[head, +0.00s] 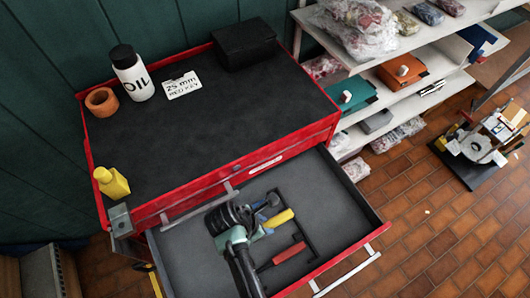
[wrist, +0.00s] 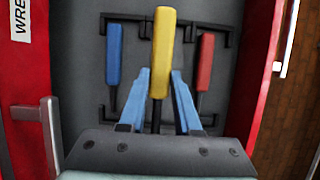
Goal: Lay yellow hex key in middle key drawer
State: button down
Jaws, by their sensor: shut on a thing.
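The yellow hex key (wrist: 161,45) is in my gripper (wrist: 159,82), with its dark shaft between the blue fingers. Its handle points away from the gripper, over the open grey drawer (head: 338,196). In the head view, the yellow handle (head: 279,217) shows beside my gripper (head: 262,232). A black rack (wrist: 185,24) lies on the drawer floor, with a blue-handled key (wrist: 115,52) to the left and a red-handled key (wrist: 205,60) to the right. The yellow key is between them, overlapping the rack's bar. I cannot tell whether it touches the rack or floor.
The drawer's right part is clear. Shelves (head: 400,100) stand at the right.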

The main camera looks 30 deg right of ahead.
jog(key=shift+f+b, duration=2.4)
jog(key=shift+f, duration=1.35)
jog(key=c, duration=0.5)
grip_release()
jog(key=v, duration=1.3)
jog(key=shift+d+p, duration=0.1)
jog(key=shift+p, duration=0.3)
